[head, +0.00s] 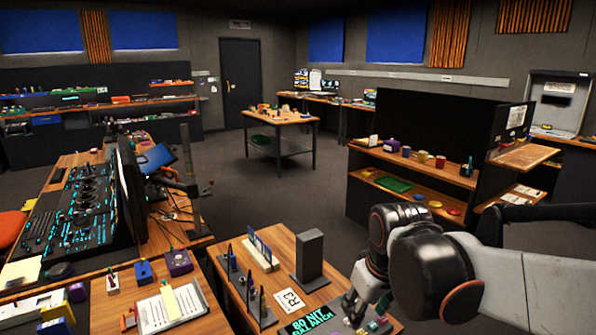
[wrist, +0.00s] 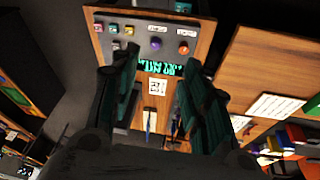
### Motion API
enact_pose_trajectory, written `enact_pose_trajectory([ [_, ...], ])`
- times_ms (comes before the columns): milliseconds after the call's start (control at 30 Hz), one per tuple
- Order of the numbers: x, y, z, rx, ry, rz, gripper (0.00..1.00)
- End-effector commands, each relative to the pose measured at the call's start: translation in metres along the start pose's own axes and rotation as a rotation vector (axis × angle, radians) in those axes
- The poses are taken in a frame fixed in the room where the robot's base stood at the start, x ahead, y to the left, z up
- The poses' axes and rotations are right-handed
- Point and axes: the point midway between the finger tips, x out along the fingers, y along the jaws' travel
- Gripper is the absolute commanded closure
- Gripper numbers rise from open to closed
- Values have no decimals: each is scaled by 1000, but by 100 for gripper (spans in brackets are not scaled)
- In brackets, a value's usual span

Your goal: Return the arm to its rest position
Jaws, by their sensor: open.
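My arm reaches in from the right of the head view and bends down over the front desk (head: 240,262). My gripper (head: 355,312) is at the desk's right end, low in the picture, partly hidden by my own wrist. In the wrist view my gripper (wrist: 160,85) shows two dark fingers spread wide apart with nothing held between them. Whether the fingers touch anything there is unclear.
On the desk stand a grey upright block (head: 309,258), a slotted rack (head: 262,250), a white R3 label (head: 290,300) and a dark sign with green lettering (head: 310,322). A black-backed shelf (head: 430,165) stands behind my arm. Open floor (head: 290,195) lies between.

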Motion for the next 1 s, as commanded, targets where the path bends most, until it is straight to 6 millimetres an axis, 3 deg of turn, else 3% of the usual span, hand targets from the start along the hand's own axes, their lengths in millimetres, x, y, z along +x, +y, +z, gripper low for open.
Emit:
enact_pose_trajectory([
  [200,-31,7,45,142,94,42,57],
  [533,-52,9,108,343,235,92,57],
  [733,-54,9,126,410,287,107,57],
  [1000,-54,9,130,425,298,110,57],
])
